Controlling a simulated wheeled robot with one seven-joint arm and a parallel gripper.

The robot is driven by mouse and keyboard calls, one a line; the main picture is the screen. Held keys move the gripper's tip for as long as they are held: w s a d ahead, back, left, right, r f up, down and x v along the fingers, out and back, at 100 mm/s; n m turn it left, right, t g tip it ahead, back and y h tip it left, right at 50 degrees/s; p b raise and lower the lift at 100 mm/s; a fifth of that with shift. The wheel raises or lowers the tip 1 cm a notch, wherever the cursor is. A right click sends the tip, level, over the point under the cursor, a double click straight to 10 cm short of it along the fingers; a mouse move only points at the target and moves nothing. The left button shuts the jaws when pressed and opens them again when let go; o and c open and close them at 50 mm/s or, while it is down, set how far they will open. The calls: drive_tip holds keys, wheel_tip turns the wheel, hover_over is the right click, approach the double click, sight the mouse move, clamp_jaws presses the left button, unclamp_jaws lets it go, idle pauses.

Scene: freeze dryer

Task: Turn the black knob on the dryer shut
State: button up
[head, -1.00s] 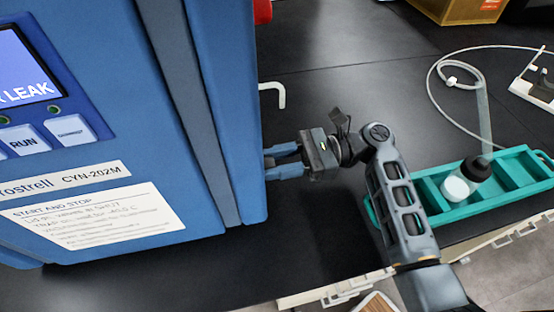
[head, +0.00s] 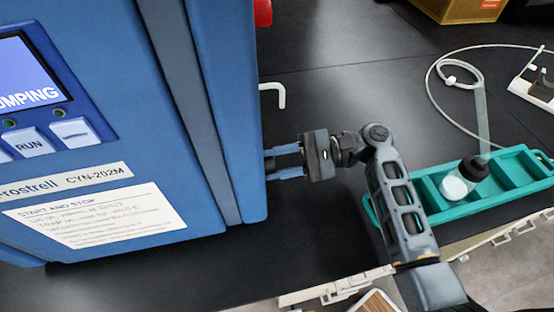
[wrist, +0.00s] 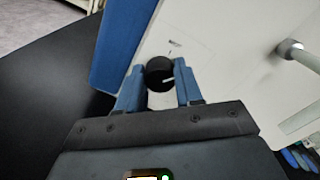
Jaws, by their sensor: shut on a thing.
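The blue dryer (head: 105,120) fills the left of the head view. In the head view the knob is hidden on the dryer's right side. My gripper (wrist: 160,82) is shut on the knob, one blue finger on each side of it. In the head view my gripper (head: 272,164) reaches the dryer's right side from the right. The dryer's screen (head: 30,75) reads "…UMPING".
A white bent pipe (head: 275,92) and a red part (head: 263,12) stick out from the dryer's side. A teal tray (head: 515,172) holds a black-capped bottle (head: 462,180) at the right. A white tube (head: 432,90) loops behind it. Black bench top is clear around my gripper.

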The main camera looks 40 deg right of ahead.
drive_tip(key=shift+f+n+b, duration=0.15)
drive_tip(key=shift+n+b, duration=1.3)
drive_tip(key=shift+n, duration=2.45)
drive_tip(key=o, duration=1)
drive_tip(key=shift+o, duration=0.2)
drive_tip(key=v, duration=0.7)
drive_tip(key=shift+s+d+p, duration=0.2)
drive_tip(key=shift+d+p, duration=0.15)
drive_tip(key=shift+p, duration=0.1)
